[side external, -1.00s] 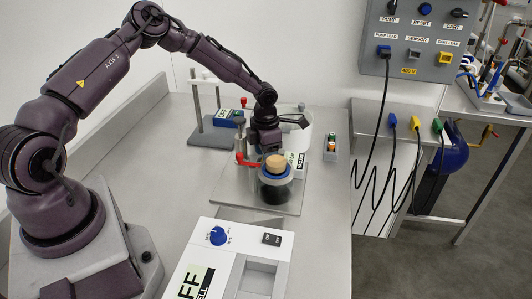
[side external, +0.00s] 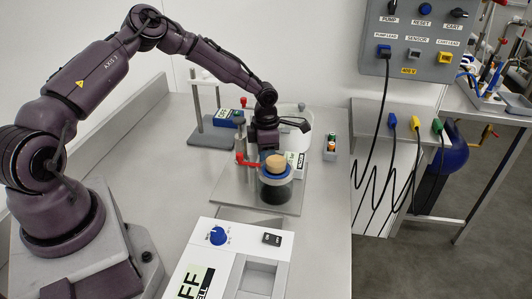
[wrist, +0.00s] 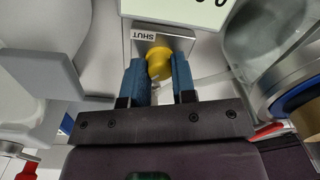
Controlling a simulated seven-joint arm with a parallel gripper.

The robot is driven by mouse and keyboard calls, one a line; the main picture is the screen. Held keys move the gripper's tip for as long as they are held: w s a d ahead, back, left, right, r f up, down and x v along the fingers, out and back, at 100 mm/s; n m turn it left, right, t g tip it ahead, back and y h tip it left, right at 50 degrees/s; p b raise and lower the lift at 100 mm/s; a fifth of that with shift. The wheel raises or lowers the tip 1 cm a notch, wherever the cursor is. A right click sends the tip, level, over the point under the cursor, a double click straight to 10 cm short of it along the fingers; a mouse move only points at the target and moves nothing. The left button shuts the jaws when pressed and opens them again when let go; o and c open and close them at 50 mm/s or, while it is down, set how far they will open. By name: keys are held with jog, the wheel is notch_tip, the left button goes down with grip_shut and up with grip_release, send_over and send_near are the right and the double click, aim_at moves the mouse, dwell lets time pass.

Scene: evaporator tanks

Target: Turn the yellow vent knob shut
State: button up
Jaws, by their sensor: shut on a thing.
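The yellow vent knob (wrist: 159,62) shows in the wrist view between the two blue finger pads of my gripper (wrist: 160,78). The gripper is shut on it, with a pad on each side. A small metal plate marked SHUT (wrist: 146,36) lies just beyond the knob. The lettering appears upside down. The knob's pointer, if it has one, cannot be made out. In the side external view my gripper (side external: 265,148) is low behind the corked dark jar (side external: 275,190), and the knob is hidden there.
A red lever (side external: 246,161) is close to the left of my gripper. A white tank (side external: 293,118) stands close behind. A grey stand (side external: 212,132) is at the back left. A white unit with a blue dial (side external: 217,236) is in front. The bench at left is clear.

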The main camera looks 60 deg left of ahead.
jog(key=shift+m, duration=1.9)
jog(key=o, duration=0.9)
jog(key=shift+r, duration=0.1)
notch_tip(320, 180, up, 13)
jog(key=shift+w+a+f, duration=0.1)
jog(key=shift+w+a, duration=0.05)
